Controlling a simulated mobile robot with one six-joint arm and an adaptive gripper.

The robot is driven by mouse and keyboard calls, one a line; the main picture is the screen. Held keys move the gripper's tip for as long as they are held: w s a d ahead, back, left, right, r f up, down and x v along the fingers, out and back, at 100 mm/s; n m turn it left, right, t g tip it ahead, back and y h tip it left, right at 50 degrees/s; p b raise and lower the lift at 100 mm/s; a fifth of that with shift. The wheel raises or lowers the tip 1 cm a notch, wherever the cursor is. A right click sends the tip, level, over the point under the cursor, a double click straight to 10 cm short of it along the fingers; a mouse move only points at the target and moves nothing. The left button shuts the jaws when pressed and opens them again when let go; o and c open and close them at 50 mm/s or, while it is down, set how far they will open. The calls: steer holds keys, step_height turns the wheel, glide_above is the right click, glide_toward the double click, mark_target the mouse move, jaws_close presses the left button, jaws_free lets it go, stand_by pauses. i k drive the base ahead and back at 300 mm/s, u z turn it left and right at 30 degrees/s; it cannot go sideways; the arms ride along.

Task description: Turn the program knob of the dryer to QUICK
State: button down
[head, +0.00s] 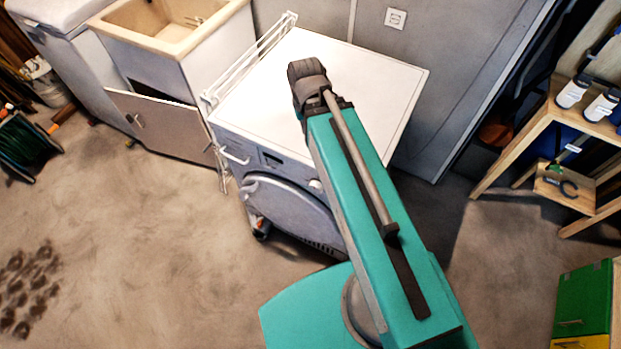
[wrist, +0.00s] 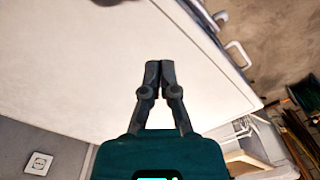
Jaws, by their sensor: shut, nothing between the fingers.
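The dryer (head: 335,80) has a white top, a grey front and a round door (head: 290,210). A dark display (head: 270,158) and a pale handle (head: 235,155) show on its front panel. A small pale round part (head: 316,185), which looks like the program knob, shows beside my arm, partly hidden by it. Its setting and the QUICK mark cannot be read. In the wrist view my gripper (wrist: 160,66) has its fingertips together, with nothing between them, above the white dryer top (wrist: 75,70). In the head view my fingers are hidden behind the wrist.
A white drying rack (head: 245,62) hangs at the dryer's left side. Left of it stands a sink cabinet (head: 222,50) with an open door (head: 160,125). A wooden shelf (head: 545,115) is at right. A wall socket (head: 395,18) is behind.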

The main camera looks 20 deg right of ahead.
mark_target(316, 186)
steer(key=u, duration=0.8)
steer(key=k, duration=0.85)
steer(key=z, duration=0.5)
